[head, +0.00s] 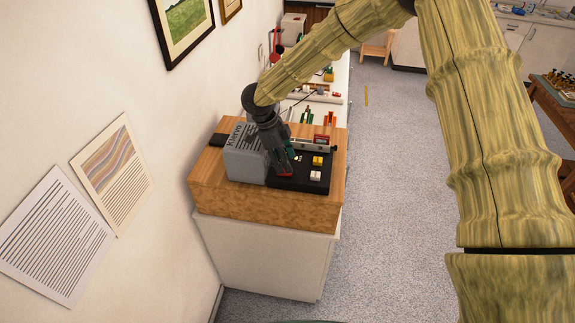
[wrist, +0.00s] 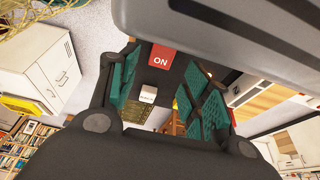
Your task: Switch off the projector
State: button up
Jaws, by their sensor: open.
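A grey box-shaped device (head: 243,165) with dark lettering on its top, seemingly the projector, stands on a wood-topped counter. Beside it on the right is a black panel (head: 304,184) with a yellow block (head: 318,161) and a white block (head: 315,175). A red switch marked "ON" (wrist: 160,57) shows in the wrist view between my fingers, with a small white labelled block (wrist: 148,95) below it. My gripper (head: 287,168) points down over the panel's left part, close beside the grey device. Its teal-padded fingers are apart, with nothing held. Whether they touch the switch cannot be told.
The wooden counter (head: 265,206) sits on a white cabinet (head: 265,255) against the left wall. Small coloured items stand on the surface behind. Framed prints (head: 185,25) hang on the wall. The speckled floor (head: 390,200) to the right is open.

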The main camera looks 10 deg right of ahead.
jog(key=v, duration=0.9)
jog(key=shift+r, duration=0.1)
